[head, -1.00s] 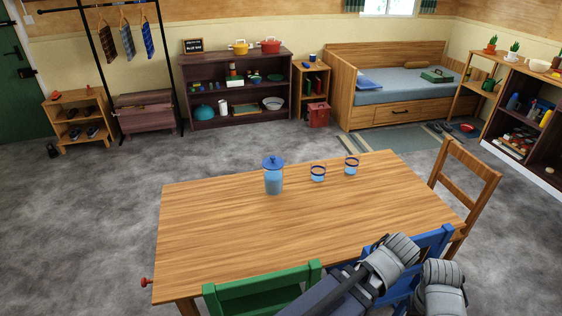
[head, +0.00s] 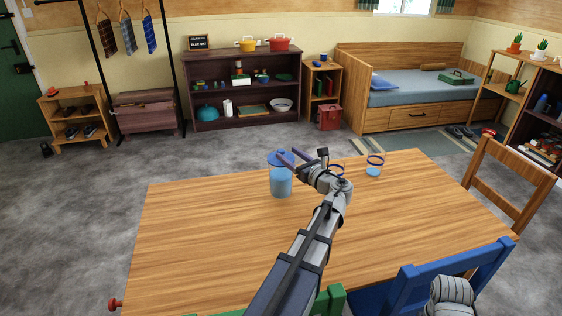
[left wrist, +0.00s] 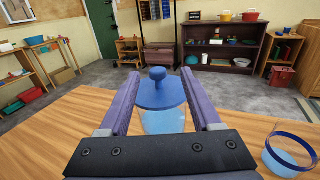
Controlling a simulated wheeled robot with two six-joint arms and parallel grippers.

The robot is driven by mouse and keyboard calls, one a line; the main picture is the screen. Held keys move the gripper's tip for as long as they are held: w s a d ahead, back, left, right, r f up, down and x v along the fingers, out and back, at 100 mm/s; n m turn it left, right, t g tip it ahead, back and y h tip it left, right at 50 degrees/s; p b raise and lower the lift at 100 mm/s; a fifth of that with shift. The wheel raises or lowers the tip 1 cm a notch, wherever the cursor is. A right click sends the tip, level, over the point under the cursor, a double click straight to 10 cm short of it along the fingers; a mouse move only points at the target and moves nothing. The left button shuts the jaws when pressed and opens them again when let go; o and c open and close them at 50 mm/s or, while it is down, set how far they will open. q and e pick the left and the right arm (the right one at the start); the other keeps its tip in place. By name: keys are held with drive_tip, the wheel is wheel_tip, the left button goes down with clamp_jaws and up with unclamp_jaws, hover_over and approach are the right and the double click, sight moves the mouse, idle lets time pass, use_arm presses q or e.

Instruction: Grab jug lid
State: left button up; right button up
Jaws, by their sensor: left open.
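The jug (head: 281,182) is a pale blue see-through vessel standing upright near the far edge of the wooden table. Its blue jug lid (head: 275,158) sits on top; part of it is hidden behind my gripper in the head view. My left gripper (head: 286,155) is open and empty, just to the right of the lid at about its height. In the left wrist view the lid (left wrist: 158,93), with its round knob, shows between the two spread purple fingers (left wrist: 160,74); I see no grip on it. My right gripper is not in view.
The wooden table (head: 200,230) is mostly bare. A blue chair (head: 450,275) and a wooden chair (head: 510,180) border the table.

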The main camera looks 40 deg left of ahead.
sight(279, 150)
use_arm(q)
drive_tip(key=shift+f+b+x, duration=0.15)
drive_tip(key=shift+x, duration=1.8)
drive_tip(key=shift+f+b+x, duration=0.15)
drive_tip(key=shift+f+x, duration=0.05)
drive_tip(key=shift+x, duration=1.7)
drive_tip(key=shift+s, duration=0.15)
clamp_jaws()
